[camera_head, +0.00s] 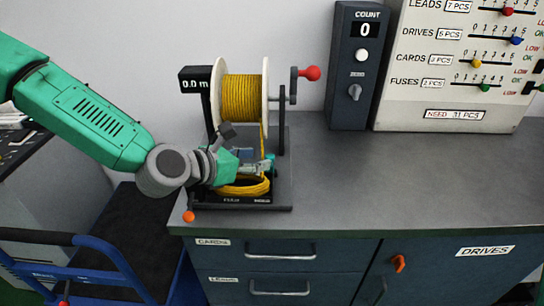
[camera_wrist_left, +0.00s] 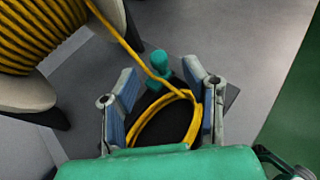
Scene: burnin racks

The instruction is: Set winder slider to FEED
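A teal knob (camera_wrist_left: 156,64), likely the slider's handle, stands upright on the base beside the loose yellow loop (camera_wrist_left: 150,122). In the head view its teal top (camera_head: 270,161) is partly hidden by my gripper. My left gripper (camera_wrist_left: 160,76) is open, low over the base, with the knob between and just beyond its fingertips; no contact is clear. It also shows in the head view (camera_head: 262,166). The slider's track is hidden, and the small base labels are too blurred to read.
A crank with a red knob (camera_head: 309,73) sticks out right of the spool. A dark COUNT box (camera_head: 350,95) and a white slider panel (camera_head: 420,105) stand behind. An orange knob (camera_head: 188,216) is at the bench's front left. The grey benchtop (camera_head: 390,180) is clear to the right.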

